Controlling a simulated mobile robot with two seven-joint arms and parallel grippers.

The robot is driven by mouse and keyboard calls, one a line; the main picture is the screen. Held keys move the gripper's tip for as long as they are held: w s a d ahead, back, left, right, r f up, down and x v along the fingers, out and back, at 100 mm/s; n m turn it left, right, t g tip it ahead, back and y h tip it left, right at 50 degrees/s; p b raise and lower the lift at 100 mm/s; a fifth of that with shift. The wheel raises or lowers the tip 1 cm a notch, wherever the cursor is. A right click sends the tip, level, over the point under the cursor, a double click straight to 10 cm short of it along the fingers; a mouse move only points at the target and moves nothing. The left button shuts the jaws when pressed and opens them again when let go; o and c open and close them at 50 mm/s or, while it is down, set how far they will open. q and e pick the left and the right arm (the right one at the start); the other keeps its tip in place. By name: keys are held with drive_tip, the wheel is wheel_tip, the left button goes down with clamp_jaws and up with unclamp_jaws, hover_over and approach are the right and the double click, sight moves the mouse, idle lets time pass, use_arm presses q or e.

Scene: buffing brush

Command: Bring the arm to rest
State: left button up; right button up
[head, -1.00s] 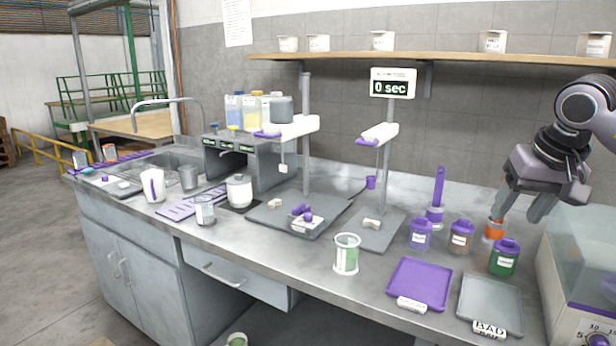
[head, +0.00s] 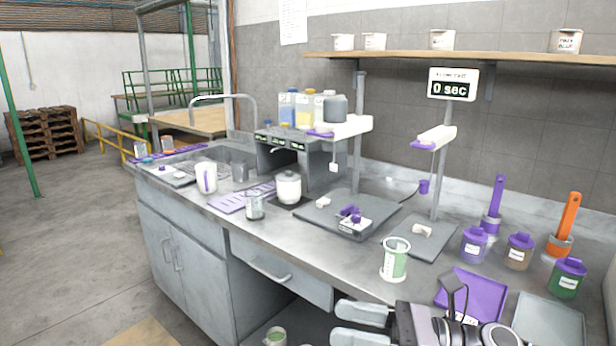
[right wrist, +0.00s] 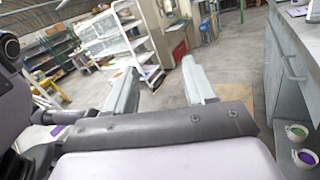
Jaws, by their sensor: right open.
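My right gripper (head: 362,326) is at the bottom of the head view, in front of the bench's front edge and below the counter top. Its two fingers point left and stand apart with nothing between them. In the right wrist view the gripper (right wrist: 163,85) is also open and empty, with floor and shelving beyond the fingers. An orange-handled brush (head: 567,220) stands upright in a holder at the right of the counter, apart from the gripper. A purple-handled brush (head: 497,200) stands in another holder to its left. My left gripper does not show.
The steel counter (head: 345,250) carries a green-marked beaker (head: 395,260), a purple tray (head: 475,292), a grey tray (head: 548,322) and several lidded jars, including a green one (head: 567,278). A drawer (head: 280,270) faces the gripper's side. Open floor (head: 75,250) lies at left.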

drive_tip(key=s+d+f+m+t+h, duration=0.1)
drive_tip(key=d+f+m+t+h, duration=0.3)
drive_tip(key=m, duration=0.7)
drive_tip(key=d+f+m+t+h, duration=0.1)
drive_tip(key=f+m+t+h, duration=0.4)
drive_tip(key=m, duration=0.6)
drive_tip(key=s+d+f+m+t+h, duration=0.1)
drive_tip(key=d+f+m+t+h, duration=0.15)
drive_tip(key=f+m, duration=0.7)
drive_tip(key=s+d+f+m+g+h, duration=0.2)
drive_tip(key=s+d+f+m, duration=0.1)
drive_tip(key=s+f+m, duration=0.3)
drive_tip(key=s+d+f+m+g+h, duration=0.3)
drive_tip(key=s+f+m, duration=0.3)
drive_tip(key=m, duration=0.4)
drive_tip(key=shift+s+d+f, duration=0.15)
drive_tip(key=shift+s+f, duration=0.1)
drive_tip(key=shift+s, duration=0.65)
drive_tip(key=shift+c, duration=1.2)
drive_tip(key=shift+d, duration=0.1)
